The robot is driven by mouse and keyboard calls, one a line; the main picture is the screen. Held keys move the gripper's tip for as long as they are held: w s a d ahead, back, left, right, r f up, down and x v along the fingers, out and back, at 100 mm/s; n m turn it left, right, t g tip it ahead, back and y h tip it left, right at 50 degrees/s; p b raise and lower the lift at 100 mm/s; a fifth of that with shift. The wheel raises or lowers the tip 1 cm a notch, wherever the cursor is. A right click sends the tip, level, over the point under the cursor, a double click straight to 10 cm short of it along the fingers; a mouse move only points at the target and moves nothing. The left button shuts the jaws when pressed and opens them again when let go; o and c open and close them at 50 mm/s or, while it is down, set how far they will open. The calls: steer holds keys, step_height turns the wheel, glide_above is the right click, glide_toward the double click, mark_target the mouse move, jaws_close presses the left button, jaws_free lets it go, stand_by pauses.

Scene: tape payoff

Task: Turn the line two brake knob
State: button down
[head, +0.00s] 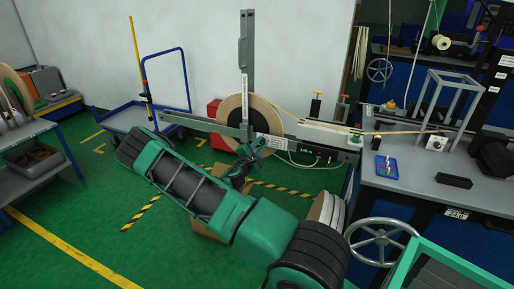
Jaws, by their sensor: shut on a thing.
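My green and black gripper (258,147) is at the lower front of the reel, left of the label. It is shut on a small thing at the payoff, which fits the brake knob. The knob itself is hidden by my gripper, so its turn angle cannot be told.
A grey workbench (430,172) with a blue tray (386,167) and a metal frame stands right. A handwheel (381,240) and pale reels (327,212) are near my arm. A blue cart (123,117) stands back left, a shelf (42,160) far left. Green floor (100,215) is open left.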

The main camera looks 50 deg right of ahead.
steer(key=m, duration=0.4)
steer(key=shift+s+d+m, duration=0.25)
steer(key=shift+s+m, duration=0.1)
steer(key=shift+m, duration=0.05)
steer(key=shift+f+m, duration=0.15)
steer(key=shift+m, duration=2.25)
steer(key=shift+a, duration=0.1)
steer(key=c, duration=1.5)
jaws_free()
steer(key=shift+c, duration=0.2)
steer(key=shift+w, duration=0.1)
steer(key=shift+a, duration=0.1)
